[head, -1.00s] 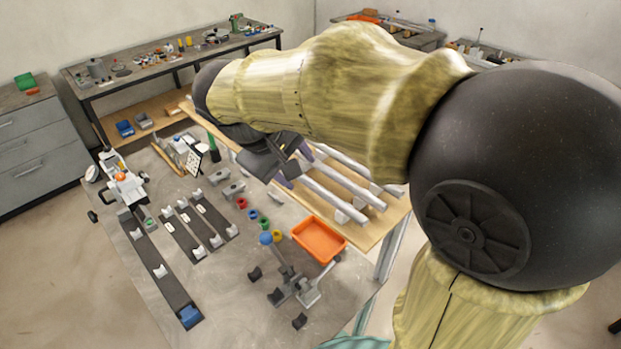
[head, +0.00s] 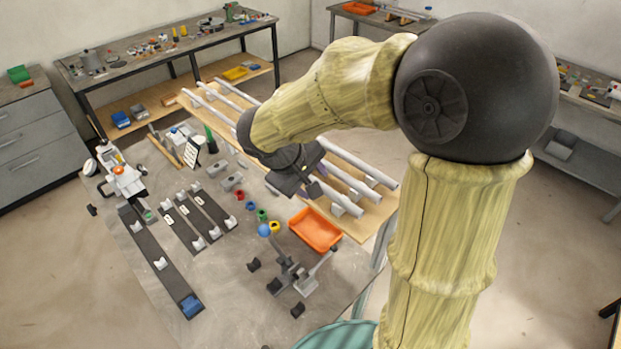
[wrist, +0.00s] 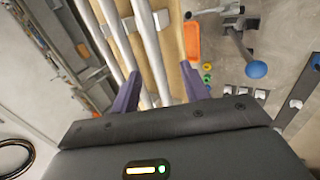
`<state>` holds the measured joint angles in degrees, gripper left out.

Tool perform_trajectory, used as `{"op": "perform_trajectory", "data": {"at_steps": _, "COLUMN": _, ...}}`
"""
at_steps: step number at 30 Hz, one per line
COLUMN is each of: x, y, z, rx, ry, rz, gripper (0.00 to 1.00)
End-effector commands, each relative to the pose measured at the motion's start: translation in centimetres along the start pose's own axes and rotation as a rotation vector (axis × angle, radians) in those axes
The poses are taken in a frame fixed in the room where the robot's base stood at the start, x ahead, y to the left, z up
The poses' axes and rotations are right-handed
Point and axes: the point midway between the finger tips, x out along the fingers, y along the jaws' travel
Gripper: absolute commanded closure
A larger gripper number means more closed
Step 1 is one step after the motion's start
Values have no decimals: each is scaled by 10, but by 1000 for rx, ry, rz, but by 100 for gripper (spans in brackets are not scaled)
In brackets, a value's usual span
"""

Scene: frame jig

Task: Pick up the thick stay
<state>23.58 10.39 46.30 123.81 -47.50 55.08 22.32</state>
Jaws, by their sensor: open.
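Several long pale rods, the stays, lie side by side on a wooden board (head: 243,78) along the right of the table. In the head view they include a far-side rod (head: 372,172), a middle rod (head: 352,184) and a near-side rod (head: 340,199). I cannot tell surely which is the thick stay. My gripper (head: 314,174) is over the rods and hides their middle stretches. In the wrist view my gripper (wrist: 160,73) is open, with purple fingers spread. One rod (wrist: 151,48) runs between the fingers; another rod (wrist: 117,28) passes by the left finger. Nothing is held.
Pale support blocks sit under the rods. An orange tray (head: 315,230) lies beside the board. A clamp with a blue ball knob (head: 264,230), small coloured rings and dark rails (head: 160,262) with pale saddles occupy the near table.

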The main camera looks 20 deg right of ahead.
Motion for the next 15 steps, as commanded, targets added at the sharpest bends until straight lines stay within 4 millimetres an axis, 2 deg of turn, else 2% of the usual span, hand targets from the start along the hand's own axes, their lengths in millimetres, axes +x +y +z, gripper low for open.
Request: {"op": "perform_trajectory", "data": {"at_steps": 15, "x": 48, "y": 8, "z": -6, "rx": -1, "ry": -2, "rz": -1, "gripper": 55}}
